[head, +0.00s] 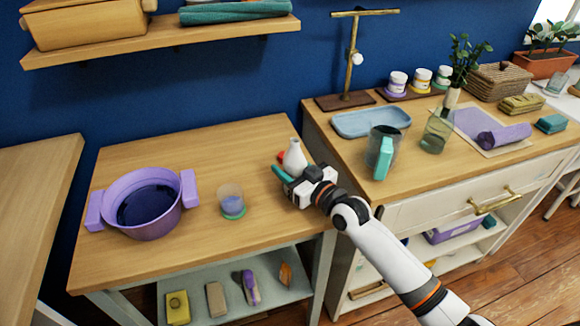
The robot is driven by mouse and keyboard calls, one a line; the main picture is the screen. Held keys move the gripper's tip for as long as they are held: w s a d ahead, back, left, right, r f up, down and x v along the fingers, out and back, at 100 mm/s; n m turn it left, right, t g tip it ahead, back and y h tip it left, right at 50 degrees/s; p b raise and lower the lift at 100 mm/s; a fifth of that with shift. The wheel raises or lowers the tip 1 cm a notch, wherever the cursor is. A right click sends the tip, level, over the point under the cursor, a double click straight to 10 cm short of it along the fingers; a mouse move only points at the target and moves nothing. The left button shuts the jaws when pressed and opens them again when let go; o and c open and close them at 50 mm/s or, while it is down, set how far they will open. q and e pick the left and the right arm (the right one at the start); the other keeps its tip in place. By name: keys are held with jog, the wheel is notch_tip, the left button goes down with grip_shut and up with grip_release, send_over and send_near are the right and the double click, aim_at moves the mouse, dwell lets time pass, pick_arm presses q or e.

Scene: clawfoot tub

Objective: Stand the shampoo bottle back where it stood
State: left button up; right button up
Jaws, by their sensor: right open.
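A white bottle with a narrow neck (294,158), which looks like the shampoo bottle, stands upright near the right back part of the left wooden table (240,150). My right gripper (296,172) is open right at the bottle, on its near side. Teal finger parts show to the left and right of the bottle's lower part. The gripper hides the bottle's base, so I cannot tell whether the fingers touch it. My left gripper is not in view.
A purple two-handled pot (113,204) and a small glass on a green base (231,202) stand left of the gripper. The right cabinet holds a blue tray (371,122) and a pitcher (378,152). The table's back middle is clear.

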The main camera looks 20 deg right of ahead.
jog(key=shift+p+v, duration=1.45)
jog(key=shift+v, duration=2.8)
jog(key=shift+s, duration=0.1)
